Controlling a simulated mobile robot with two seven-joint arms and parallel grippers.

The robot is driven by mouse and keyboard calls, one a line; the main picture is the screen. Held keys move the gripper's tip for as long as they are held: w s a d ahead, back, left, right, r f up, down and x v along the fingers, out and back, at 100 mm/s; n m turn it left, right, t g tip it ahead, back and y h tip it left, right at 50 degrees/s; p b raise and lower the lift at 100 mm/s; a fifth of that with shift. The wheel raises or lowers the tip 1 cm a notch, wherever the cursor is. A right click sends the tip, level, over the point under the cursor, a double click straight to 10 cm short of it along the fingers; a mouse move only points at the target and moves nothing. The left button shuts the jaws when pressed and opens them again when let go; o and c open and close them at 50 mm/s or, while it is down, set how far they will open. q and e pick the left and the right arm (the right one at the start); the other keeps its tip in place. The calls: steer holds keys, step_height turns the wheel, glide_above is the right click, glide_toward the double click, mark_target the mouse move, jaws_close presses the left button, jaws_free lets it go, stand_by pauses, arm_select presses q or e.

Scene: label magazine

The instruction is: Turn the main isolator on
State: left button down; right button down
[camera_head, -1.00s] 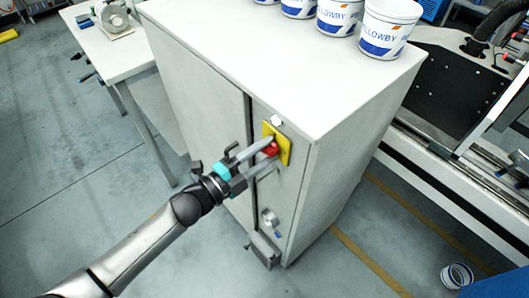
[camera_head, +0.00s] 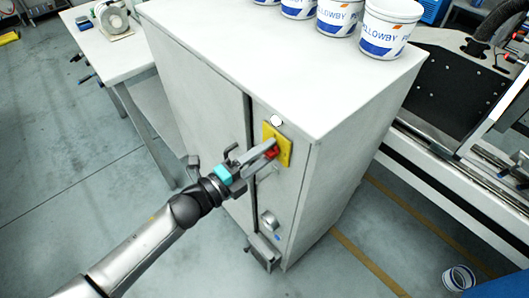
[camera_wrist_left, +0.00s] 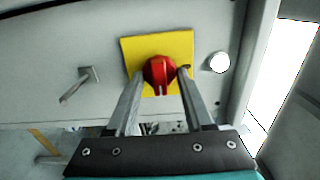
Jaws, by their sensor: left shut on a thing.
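The main isolator is a red rotary knob (camera_head: 271,153) on a yellow square plate (camera_head: 284,143), on the upper front of a grey-white cabinet (camera_head: 200,85). In the left wrist view the red knob (camera_wrist_left: 160,75) sits on the yellow plate (camera_wrist_left: 140,47), its grip bar roughly upright in that picture. My left gripper (camera_head: 269,149) reaches in from the left and is shut on the knob, one finger on each side. The fingers hide part of the knob in the head view. My right gripper is not in view.
A round white button (camera_wrist_left: 219,62) sits beside the plate. A cabinet handle (camera_wrist_left: 80,84) projects on the other side. Labelled tubs (camera_head: 388,28) stand on the cabinet top. A workbench (camera_head: 110,55) is at back left. The floor (camera_head: 70,190) at left is clear.

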arm_select(q)
steer(key=shift+c, duration=1.5)
jaws_free()
steer(key=b+v, duration=0.1)
steer(key=v, duration=1.4)
steer(key=shift+s+a, duration=0.1)
